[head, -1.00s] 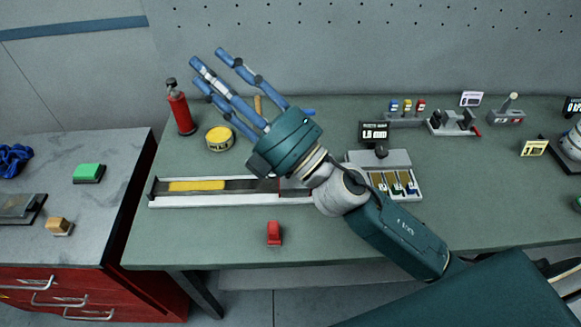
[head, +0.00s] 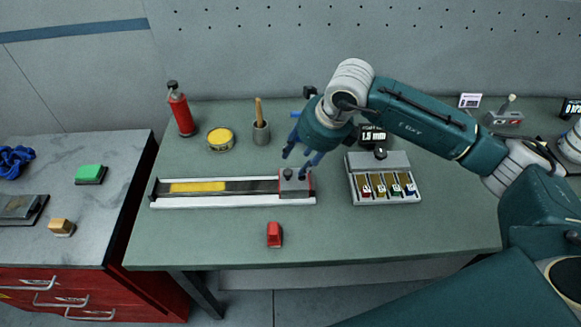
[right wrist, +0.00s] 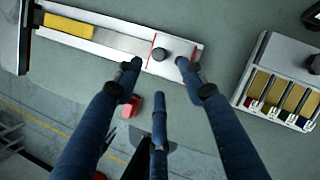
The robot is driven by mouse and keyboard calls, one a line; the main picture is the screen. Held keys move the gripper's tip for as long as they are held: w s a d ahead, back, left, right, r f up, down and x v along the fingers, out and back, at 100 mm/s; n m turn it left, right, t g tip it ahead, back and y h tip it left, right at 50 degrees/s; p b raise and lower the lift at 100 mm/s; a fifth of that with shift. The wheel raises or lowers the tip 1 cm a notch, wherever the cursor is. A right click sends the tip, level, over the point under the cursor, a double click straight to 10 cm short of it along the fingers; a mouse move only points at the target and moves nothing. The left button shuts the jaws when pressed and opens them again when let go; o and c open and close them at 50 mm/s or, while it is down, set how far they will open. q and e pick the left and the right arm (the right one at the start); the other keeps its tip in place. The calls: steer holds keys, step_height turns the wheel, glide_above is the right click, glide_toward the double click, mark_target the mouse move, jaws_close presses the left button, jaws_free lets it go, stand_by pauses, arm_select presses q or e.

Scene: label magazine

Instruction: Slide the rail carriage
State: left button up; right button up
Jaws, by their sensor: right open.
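The rail carriage (head: 294,184) is a grey block with dark knobs on top, at the right end of a long pale rail (head: 230,201) on the green bench. The rail has a yellow strip at its left. My right gripper (head: 296,162) is just above and behind the carriage, fingers pointing down. It is open, with its fingertips (right wrist: 158,70) spread to both sides of the knob; contact cannot be told. My left gripper is not in view.
A red block (head: 274,234) stands in front of the rail. A box with coloured slots (head: 385,160) is to its right. A yellow tin (head: 220,138), a cup with a stick (head: 261,131) and a red extinguisher (head: 181,112) stand behind. The front of the bench is mostly clear.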

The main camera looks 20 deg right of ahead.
mark_target(289, 172)
steer(key=p+x, duration=0.2)
steer(key=x, duration=0.5)
steer(key=shift+w+a+p, duration=0.1)
steer(key=shift+p, duration=0.2)
steer(key=shift+w+a+f, duration=0.1)
steer(key=shift+w+f, duration=0.1)
steer(key=shift+f, duration=0.45)
jaws_close()
